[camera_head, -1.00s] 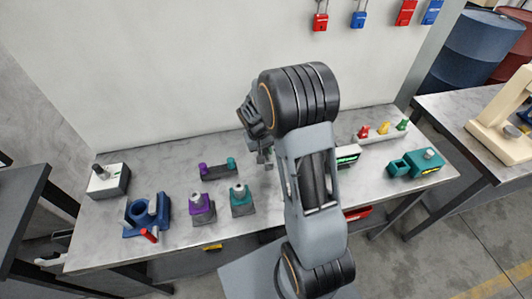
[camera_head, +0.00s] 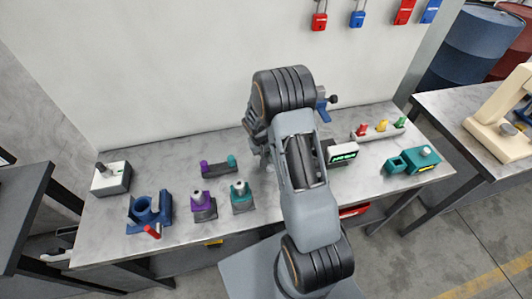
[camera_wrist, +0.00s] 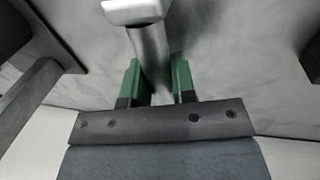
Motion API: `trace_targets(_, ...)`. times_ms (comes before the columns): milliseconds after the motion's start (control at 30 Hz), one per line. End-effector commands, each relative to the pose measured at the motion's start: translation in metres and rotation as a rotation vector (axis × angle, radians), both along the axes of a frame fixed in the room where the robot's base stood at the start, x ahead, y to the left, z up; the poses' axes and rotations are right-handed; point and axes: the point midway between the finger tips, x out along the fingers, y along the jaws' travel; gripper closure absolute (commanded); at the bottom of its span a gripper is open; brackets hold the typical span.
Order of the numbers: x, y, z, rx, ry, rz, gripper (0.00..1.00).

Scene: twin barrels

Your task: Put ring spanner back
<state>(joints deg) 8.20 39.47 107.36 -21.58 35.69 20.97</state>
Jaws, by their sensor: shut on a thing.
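In the wrist view my gripper (camera_wrist: 155,64) has two green fingers on either side of a grey metal shank, which I take to be the ring spanner (camera_wrist: 150,42). The gripper is shut on it. A pale, wider end of it shows at the top edge of that view; its full length and ring are cut off or hidden. In the head view my arm hides the gripper and the spanner. I cannot pick out the spanner's place on the bench.
The grey bench (camera_head: 150,255) holds purple (camera_head: 203,203) and teal (camera_head: 241,195) fixtures, a blue fixture (camera_head: 150,210), a white-topped box (camera_head: 111,178), a display box (camera_head: 343,152) and a teal block (camera_head: 412,160). A blue piece (camera_head: 323,108) stands beside my arm. Padlocks (camera_head: 357,18) hang above.

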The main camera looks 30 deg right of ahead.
Motion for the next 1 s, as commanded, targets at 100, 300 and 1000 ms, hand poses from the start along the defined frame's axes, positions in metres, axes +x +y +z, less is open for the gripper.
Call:
trace_targets(100,0.000,0.000,-0.002,0.000,-0.001,0.000,1.00)
trace_targets(300,0.000,0.000,-0.003,0.000,0.000,0.000,0.63)
trace_targets(1000,0.003,0.008,0.037,-0.001,-0.005,-0.001,0.50)
